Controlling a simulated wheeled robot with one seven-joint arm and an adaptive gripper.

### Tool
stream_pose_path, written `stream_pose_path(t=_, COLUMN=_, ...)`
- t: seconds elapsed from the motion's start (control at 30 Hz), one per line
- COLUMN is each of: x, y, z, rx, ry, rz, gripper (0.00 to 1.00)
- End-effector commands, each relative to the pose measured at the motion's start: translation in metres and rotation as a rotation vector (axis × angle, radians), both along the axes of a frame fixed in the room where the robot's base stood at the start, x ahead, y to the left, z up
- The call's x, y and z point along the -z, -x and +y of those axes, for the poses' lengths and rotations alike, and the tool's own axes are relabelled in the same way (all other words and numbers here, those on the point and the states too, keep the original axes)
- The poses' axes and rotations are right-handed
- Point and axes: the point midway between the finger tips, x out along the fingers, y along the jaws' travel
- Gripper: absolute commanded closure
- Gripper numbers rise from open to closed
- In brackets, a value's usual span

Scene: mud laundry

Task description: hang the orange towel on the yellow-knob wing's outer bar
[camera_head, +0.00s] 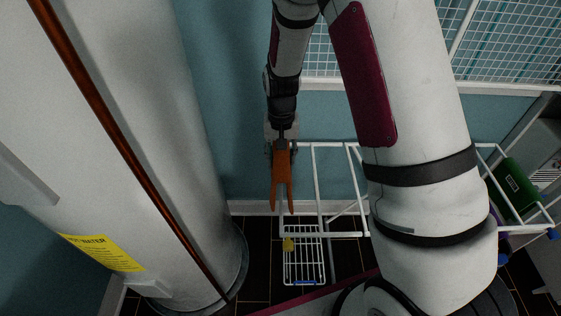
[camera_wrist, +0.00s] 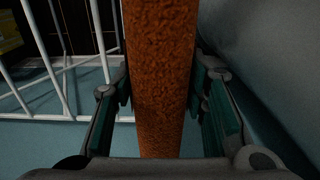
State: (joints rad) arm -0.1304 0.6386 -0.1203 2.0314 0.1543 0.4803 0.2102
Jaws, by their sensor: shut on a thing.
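My gripper (camera_head: 281,146) is shut on the orange towel (camera_head: 281,180), which hangs down from it in two narrow tails. In the wrist view the towel (camera_wrist: 160,80) runs between my two fingers (camera_wrist: 162,95). The white drying rack (camera_head: 318,180) stands just right of and below the towel. The towel's lower ends are above and left of that knob. Whether the towel touches any bar cannot be told. My arm hides the rack's middle.
A large white water tank (camera_head: 165,130) with a copper pipe (camera_head: 110,115) and yellow label (camera_head: 102,252) stands close on the left. A wire grid (camera_head: 500,45) is behind.

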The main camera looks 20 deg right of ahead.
Motion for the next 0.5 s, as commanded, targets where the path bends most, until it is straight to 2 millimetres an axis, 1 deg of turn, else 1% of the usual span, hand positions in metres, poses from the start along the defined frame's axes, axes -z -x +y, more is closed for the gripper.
stream_pose_path(t=0.1, x=0.002, y=-0.010, z=-0.003, rx=0.001, ry=0.000, rz=-0.003, gripper=1.00)
stream_pose_path(t=0.5, x=0.004, y=-0.037, z=-0.012, rx=0.001, ry=0.000, rz=-0.003, gripper=1.00)
